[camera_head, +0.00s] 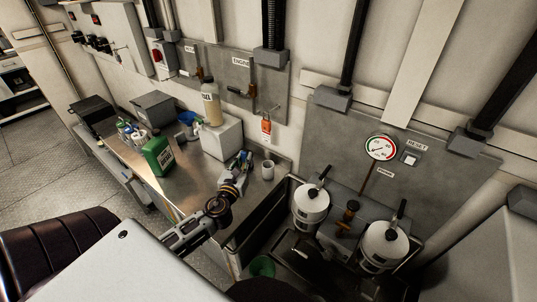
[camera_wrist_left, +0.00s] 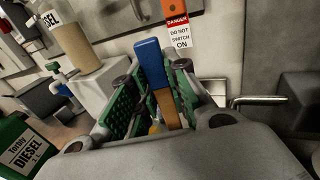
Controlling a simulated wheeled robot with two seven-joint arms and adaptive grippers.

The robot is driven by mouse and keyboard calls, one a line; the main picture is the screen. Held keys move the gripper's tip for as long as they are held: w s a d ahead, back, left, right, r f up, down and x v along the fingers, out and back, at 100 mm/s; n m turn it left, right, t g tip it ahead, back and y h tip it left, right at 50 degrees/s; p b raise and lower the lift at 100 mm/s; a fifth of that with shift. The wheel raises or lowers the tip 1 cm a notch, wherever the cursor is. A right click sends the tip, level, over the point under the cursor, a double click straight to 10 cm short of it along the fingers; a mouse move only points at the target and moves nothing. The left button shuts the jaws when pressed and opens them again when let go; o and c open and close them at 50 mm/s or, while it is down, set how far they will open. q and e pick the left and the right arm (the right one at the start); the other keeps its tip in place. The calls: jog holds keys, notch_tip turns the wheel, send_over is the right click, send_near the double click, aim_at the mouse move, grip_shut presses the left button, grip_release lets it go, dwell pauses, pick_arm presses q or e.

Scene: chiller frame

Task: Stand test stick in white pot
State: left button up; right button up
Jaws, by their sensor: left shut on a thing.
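My left gripper (camera_head: 236,166) reaches over the metal worktop and is shut on the test stick. In the left wrist view the stick (camera_wrist_left: 151,62) has a blue upper end and an orange lower part. It stands out between the green finger pads of the gripper (camera_wrist_left: 152,98), slightly tilted. The white pot (camera_head: 268,170) is a small cup on the worktop, just right of my left gripper and apart from it. I cannot make out the pot in the left wrist view. My right gripper is not in view.
A white box (camera_head: 222,139) carrying a beige bottle (camera_head: 211,104) stands behind the gripper. A green diesel can (camera_head: 158,156) stands to its left. Right of the worktop is a recess with two lidded steel canisters (camera_head: 311,205). A red danger tag (camera_head: 266,127) hangs on the wall behind.

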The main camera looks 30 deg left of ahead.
aim_at(268, 140)
pick_arm(q)
jog(key=shift+w+d+p, duration=0.2)
jog(key=shift+w+p, duration=0.2)
jog(key=shift+w, duration=2.15)
jog(key=shift+w+d+p, duration=0.15)
jog(key=shift+w+p, duration=0.2)
jog(key=shift+w, duration=2.15)
jog(key=shift+w+d, duration=0.15)
jog(key=shift+w, duration=1.6)
notch_tip(268, 140, down, 3)
jog(key=shift+f+b, duration=0.1)
jog(key=shift+b, duration=0.25)
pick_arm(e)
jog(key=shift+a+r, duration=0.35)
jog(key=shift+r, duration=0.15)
